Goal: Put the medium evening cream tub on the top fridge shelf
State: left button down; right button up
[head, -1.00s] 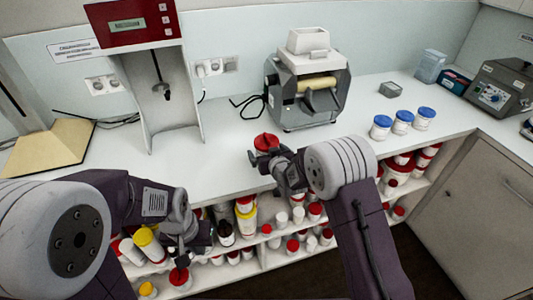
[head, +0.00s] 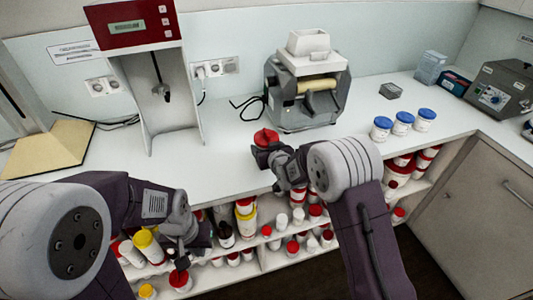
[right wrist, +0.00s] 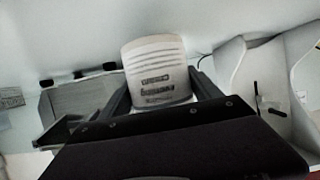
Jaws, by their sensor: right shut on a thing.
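A white tub with a red lid (head: 266,137) is in my right gripper (head: 268,156), above the front part of the white bench. No fridge shelf shows in these views.
Three blue-lidded white tubs (head: 402,122) stand on the bench at right. A roller mill (head: 308,88) and a red-topped stirrer stand (head: 160,90) are behind. Shelves under the bench hold several tubs and bottles. A grey cabinet door (head: 470,220) is at right.

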aim_at(267, 132)
notch_tip(267, 132, up, 8)
jog(key=shift+f, duration=0.2)
dwell(0.3)
